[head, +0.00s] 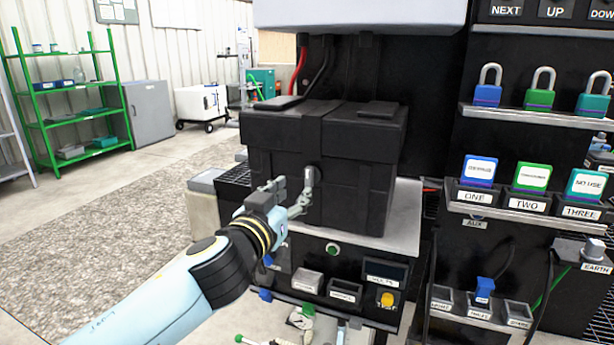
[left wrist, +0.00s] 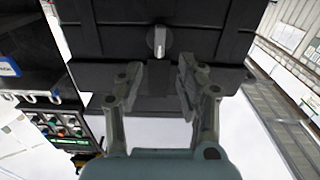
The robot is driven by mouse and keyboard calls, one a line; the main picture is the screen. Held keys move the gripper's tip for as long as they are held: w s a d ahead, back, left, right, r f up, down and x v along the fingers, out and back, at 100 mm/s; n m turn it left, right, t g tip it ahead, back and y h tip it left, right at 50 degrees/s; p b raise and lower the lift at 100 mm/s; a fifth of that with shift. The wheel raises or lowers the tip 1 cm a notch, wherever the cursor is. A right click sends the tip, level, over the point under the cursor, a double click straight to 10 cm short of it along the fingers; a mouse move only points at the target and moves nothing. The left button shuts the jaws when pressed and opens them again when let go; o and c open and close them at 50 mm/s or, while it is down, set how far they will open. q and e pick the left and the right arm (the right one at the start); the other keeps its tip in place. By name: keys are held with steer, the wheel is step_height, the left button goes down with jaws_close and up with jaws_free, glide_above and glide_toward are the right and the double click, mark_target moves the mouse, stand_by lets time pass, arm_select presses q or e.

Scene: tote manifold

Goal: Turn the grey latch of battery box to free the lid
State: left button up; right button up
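The black battery box (head: 350,195) stands on a grey-topped cabinet, with its lid (head: 350,130) down. Its grey latch (head: 310,175) is on the front face and stands about upright. In the left wrist view the latch (left wrist: 159,42) lies just beyond the fingertips, roughly centred between them. My left gripper (head: 294,193) is in front of the box at the latch. In the left wrist view it is open (left wrist: 160,75), with nothing between its fingers. Whether a finger touches the box front I cannot tell. My right gripper is not in view.
To the right stands a black panel with padlocks (head: 540,98) on a shelf and labelled blocks ONE, TWO and THREE. Below the box are labelled bins (head: 307,281) and a green button (head: 333,249). Open floor (head: 90,220) lies to the left, with green shelving behind.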

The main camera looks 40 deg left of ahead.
mark_target(307, 178)
arm_select(q)
steer(key=x, duration=0.7)
steer(key=shift+w+p, duration=0.1)
steer(key=shift+p, duration=0.3)
jaws_close()
